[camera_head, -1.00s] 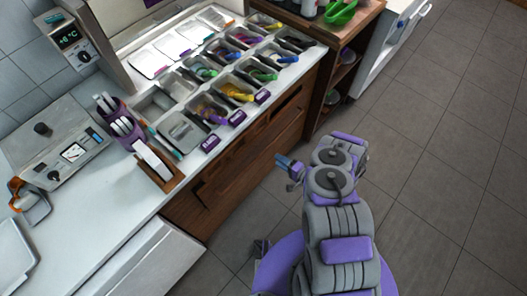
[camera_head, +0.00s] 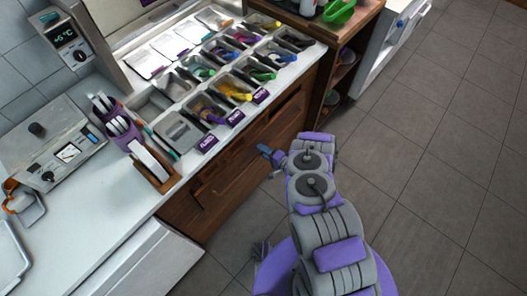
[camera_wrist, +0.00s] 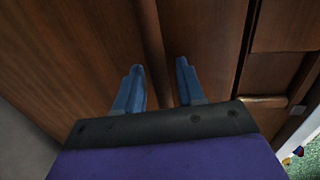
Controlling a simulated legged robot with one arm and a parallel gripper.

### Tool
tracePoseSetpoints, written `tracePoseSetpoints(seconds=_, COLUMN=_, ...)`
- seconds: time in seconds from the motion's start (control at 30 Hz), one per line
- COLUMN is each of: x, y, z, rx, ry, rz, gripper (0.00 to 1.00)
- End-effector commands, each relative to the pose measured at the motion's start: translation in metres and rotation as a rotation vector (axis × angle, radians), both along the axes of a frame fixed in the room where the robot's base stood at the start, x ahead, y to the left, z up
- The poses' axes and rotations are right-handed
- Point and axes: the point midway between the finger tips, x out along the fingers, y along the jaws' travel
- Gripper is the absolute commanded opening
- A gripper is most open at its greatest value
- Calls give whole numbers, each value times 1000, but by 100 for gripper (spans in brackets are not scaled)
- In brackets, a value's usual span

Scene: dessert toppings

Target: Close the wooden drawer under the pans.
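The wooden drawer (camera_head: 245,150) is in the brown cabinet front below the row of topping pans (camera_head: 207,107). A dark slot-like gap runs along its upper edge; how far it stands out is hard to tell. My gripper (camera_head: 271,156) is close to the right part of the drawer front. Whether the fingertips touch the wood is unclear.
A wooden shelf unit (camera_head: 328,75) stands right of the drawer cabinet, with a white cabinet (camera_head: 385,45) beyond. A white front (camera_head: 140,262) is at the lower left. Tiled floor (camera_head: 440,150) to the right is clear.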

Motion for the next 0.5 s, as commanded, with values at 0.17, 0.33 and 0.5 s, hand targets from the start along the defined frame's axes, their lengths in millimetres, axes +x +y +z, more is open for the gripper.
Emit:
tracePoseSetpoints(seconds=0.17, x=0, y=1, z=0, rx=-1, ry=0, rz=0, gripper=21)
tracePoseSetpoints(seconds=0.33, x=0, y=1, z=-1, rx=-1, ry=1, rz=1, gripper=5)
tracePoseSetpoints(seconds=0.5, x=0, y=1, z=-1, rx=-2, ry=2, rz=1, gripper=0)
